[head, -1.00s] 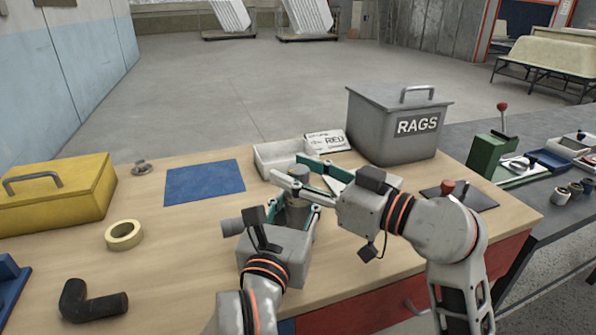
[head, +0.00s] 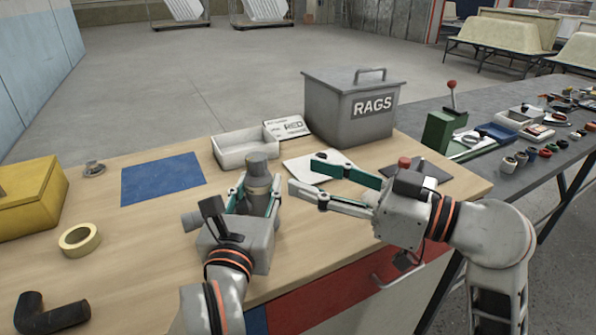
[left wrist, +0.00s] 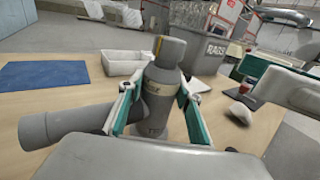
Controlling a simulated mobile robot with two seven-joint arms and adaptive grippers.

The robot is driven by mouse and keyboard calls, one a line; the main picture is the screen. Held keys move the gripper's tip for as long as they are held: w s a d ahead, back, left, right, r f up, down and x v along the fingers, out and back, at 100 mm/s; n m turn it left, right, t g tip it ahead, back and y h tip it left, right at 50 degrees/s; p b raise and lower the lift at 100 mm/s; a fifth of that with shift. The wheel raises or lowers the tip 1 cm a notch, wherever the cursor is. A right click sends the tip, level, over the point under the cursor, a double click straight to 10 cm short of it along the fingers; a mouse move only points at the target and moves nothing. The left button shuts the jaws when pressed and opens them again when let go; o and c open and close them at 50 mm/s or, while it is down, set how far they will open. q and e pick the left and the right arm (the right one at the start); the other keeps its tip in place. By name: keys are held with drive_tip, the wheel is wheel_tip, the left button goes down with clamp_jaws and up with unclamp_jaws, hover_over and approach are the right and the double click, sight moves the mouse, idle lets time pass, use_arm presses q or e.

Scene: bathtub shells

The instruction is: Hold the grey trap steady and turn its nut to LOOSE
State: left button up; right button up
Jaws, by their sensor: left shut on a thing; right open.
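The grey trap (head: 257,172) stands upright on the wooden bench, its side pipe (left wrist: 62,124) pointing left. Its nut (left wrist: 170,50) is the darker cap at the top, with a yellow mark on its left side in the left wrist view. Small lettering on the trap body is too blurred to read fully. My left gripper (head: 257,192) is shut on the trap's body, one green-padded finger on each side. My right gripper (head: 304,176) is open and empty, to the right of the trap and apart from it.
A white tray (head: 228,157) and a card stand behind the trap, near the grey RAGS bin (head: 345,112). A white sheet (head: 300,168) lies behind my right gripper. A blue mat (head: 160,180), tape roll (head: 80,240) and black elbow pipe (head: 55,316) lie left.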

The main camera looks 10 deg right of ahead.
idle(0.3)
use_arm(q)
drive_tip(key=o, duration=1.3)
